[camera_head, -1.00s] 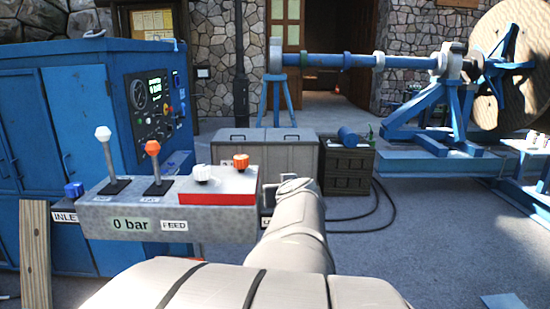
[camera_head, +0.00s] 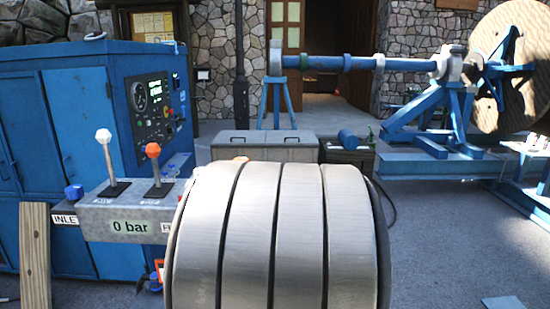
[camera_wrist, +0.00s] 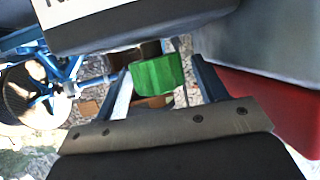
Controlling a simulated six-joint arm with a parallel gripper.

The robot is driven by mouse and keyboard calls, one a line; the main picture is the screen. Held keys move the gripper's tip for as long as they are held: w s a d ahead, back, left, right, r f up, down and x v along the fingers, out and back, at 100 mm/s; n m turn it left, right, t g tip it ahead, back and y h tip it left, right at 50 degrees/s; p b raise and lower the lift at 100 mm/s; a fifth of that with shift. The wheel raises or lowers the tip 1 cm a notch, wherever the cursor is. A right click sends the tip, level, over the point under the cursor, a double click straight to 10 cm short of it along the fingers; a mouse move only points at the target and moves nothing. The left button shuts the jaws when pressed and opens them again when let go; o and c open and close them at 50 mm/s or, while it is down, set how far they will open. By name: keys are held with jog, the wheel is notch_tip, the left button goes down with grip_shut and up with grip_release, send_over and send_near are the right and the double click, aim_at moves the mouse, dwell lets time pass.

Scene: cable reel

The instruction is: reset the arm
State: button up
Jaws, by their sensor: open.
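My gripper (camera_wrist: 163,70) shows in the wrist view with its two fingers apart. A bright green block-like thing (camera_wrist: 157,75) appears between the fingers; I cannot tell whether it is near them or beyond, and no grip on it shows. In the head view my own arm's large grey ribbed link fills the lower middle and hides most of the gripper. A small orange and dark part shows at the link's left, below the console; I cannot tell what it is. The grey control console (camera_head: 97,223) stands left of the link, with a white-knobbed lever (camera_head: 104,150) and an orange-knobbed lever (camera_head: 154,164), both roughly upright.
A grey body with a white label (camera_wrist: 140,22) and a red surface (camera_wrist: 262,108) are close to the gripper in the wrist view. A blue cabinet (camera_head: 60,120) stands left, a grey chest (camera_head: 262,146) behind. The cable reel (camera_head: 510,75) and its blue stand are at right. Open ground lies at right front.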

jog(key=v, duration=1.2)
jog(key=x, duration=1.2)
jog(key=shift+w+f, duration=0.1)
jog(key=shift+w, duration=0.05)
jog(key=shift+d+n+y, duration=0.1)
jog(key=shift+n+y, duration=0.4)
jog(key=shift+y, duration=0.1)
jog(key=shift+n+g+y, duration=1.2)
jog(key=shift+n+y, duration=1.2)
jog(key=shift+y, duration=0.2)
jog(key=v, duration=1.4)
jog(key=shift+r, duration=0.25)
jog(key=shift+o, duration=0.2)
